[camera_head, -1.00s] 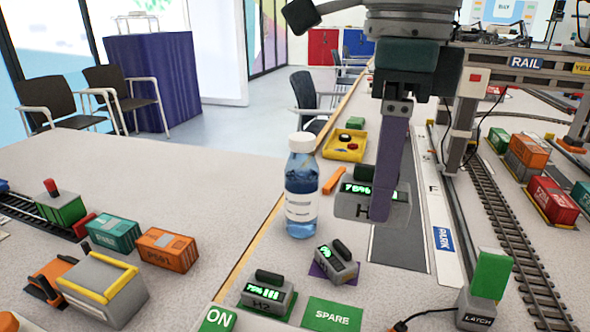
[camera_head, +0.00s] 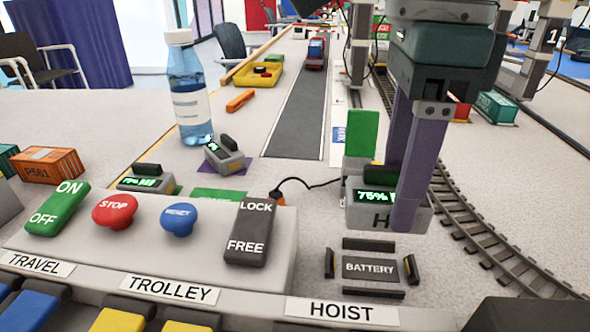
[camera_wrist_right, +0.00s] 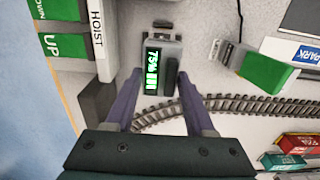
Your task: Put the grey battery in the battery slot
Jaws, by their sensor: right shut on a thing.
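The grey battery (camera_head: 385,210) has a green 75% display and is held upright between the purple fingers of my right gripper (camera_head: 400,208). It is a little behind the battery slot, and any gap under it is hard to tell. In the right wrist view the battery (camera_wrist_right: 157,62) sits between the fingertips (camera_wrist_right: 161,76). The battery slot (camera_head: 370,268) is a dark plate marked BATTERY with short black guides around it, empty, at the panel's right. My left gripper is not in view.
A control panel (camera_head: 270,283) with STOP, RESET and LOCK/FREE controls lies left of the slot. A green latch flag (camera_head: 361,133) stands behind the battery. Other grey batteries (camera_head: 147,181) (camera_head: 224,156) and a bottle (camera_head: 189,95) stand left. Curved track (camera_head: 470,225) runs right.

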